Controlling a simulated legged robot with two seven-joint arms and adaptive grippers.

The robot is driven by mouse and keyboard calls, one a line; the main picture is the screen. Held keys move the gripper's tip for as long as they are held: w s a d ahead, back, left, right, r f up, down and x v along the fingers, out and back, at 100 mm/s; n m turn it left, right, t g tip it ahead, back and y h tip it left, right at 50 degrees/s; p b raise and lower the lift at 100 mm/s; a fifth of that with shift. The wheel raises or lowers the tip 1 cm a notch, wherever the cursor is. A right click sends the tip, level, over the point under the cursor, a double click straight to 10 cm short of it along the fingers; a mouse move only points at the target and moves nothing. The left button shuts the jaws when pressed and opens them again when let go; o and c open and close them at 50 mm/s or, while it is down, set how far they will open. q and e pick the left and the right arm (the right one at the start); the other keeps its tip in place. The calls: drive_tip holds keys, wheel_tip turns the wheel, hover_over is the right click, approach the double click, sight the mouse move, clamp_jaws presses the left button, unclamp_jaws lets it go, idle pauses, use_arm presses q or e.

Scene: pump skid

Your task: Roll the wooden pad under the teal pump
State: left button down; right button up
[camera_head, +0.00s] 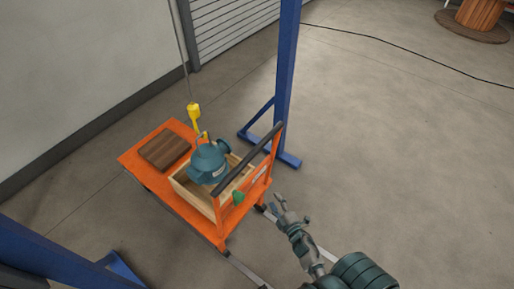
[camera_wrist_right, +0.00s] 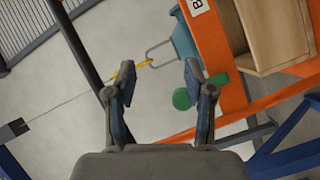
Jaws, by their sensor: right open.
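The teal pump (camera_head: 207,163) sits in or just over an open wooden crate (camera_head: 186,190) on an orange cart (camera_head: 137,161); I cannot tell whether it hangs. A yellow hook (camera_head: 194,114) on a cable is at the pump's lifting ring. The brown wooden pad (camera_head: 165,149) lies flat on the cart deck, left of the crate. My right gripper (camera_head: 283,205) is off the cart's handle end, apart from pump and pad. In the wrist view it (camera_wrist_right: 158,72) is open and empty, with the pump (camera_wrist_right: 184,38) and hook beyond. My left gripper is out of view.
The cart's black push bar (camera_head: 248,160) and orange frame stand between my right gripper and the crate. A green knob (camera_head: 239,197) is on that frame. Blue gantry posts (camera_head: 286,70) stand beside the cart.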

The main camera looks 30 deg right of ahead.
wheel_tip(320, 180, up, 14)
drive_tip(key=n+t+y, duration=0.1)
drive_tip(key=n+t, duration=0.2)
drive_tip(key=n, duration=0.2)
approach(258, 148)
drive_tip(key=w, duration=0.3)
drive_tip(key=w+p, duration=0.1)
drive_tip(key=w, duration=0.3)
drive_tip(key=w+d+p, duration=0.1)
drive_tip(key=w, duration=0.3)
drive_tip(key=shift+r, duration=0.15)
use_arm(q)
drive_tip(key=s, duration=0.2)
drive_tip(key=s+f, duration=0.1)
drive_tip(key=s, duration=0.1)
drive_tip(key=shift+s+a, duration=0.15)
use_arm(e)
drive_tip(key=shift+a, duration=0.1)
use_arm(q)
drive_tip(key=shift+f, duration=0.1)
use_arm(e)
drive_tip(key=shift+c, duration=1)
clamp_jaws()
